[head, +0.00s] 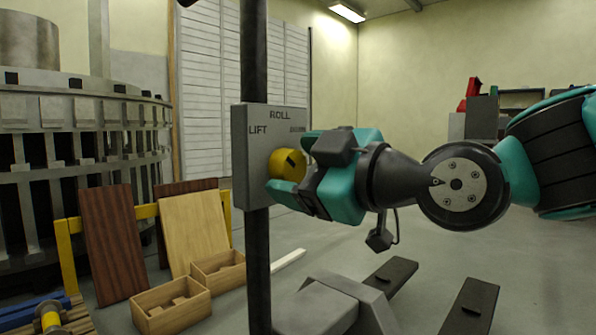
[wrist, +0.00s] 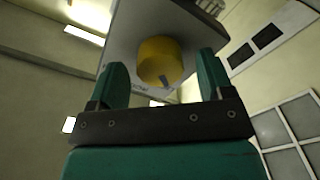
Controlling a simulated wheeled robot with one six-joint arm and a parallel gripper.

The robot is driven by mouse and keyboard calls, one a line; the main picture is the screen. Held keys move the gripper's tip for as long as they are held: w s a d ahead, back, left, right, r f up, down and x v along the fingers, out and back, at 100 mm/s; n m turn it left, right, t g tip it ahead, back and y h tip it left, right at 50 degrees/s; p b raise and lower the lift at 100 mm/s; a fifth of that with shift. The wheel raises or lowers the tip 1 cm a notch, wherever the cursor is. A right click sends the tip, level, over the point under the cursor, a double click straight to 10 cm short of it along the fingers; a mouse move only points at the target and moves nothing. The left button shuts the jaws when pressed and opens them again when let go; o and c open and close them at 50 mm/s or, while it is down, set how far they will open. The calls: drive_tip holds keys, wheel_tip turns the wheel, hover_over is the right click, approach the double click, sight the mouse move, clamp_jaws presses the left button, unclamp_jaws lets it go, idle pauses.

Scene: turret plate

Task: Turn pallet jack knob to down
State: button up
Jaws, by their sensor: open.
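The yellow round knob (head: 285,164) sits on the front of a grey plate (head: 256,118) fixed to a dark upright post. The plate reads ROLL at the top and LIFT at the left; the label at the right is hard to read. A dark mark shows on the knob, but I cannot tell which label it points to. My gripper (head: 296,166) is open at the knob from the right. In the wrist view the knob (wrist: 160,60) lies between the fingertips of my gripper (wrist: 162,75). I cannot tell whether either finger touches it.
The dark post (head: 257,270) rises from a grey pallet jack body (head: 325,305) with two dark forks (head: 470,306). Open wooden boxes (head: 172,312) and leaning boards (head: 112,245) stand at the left. The floor at the right is mostly clear.

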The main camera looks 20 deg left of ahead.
drive_tip(key=shift+w+a, duration=0.15)
drive_tip(key=shift+a, duration=0.15)
drive_tip(key=c, duration=0.9)
drive_tip(key=shift+c, duration=0.2)
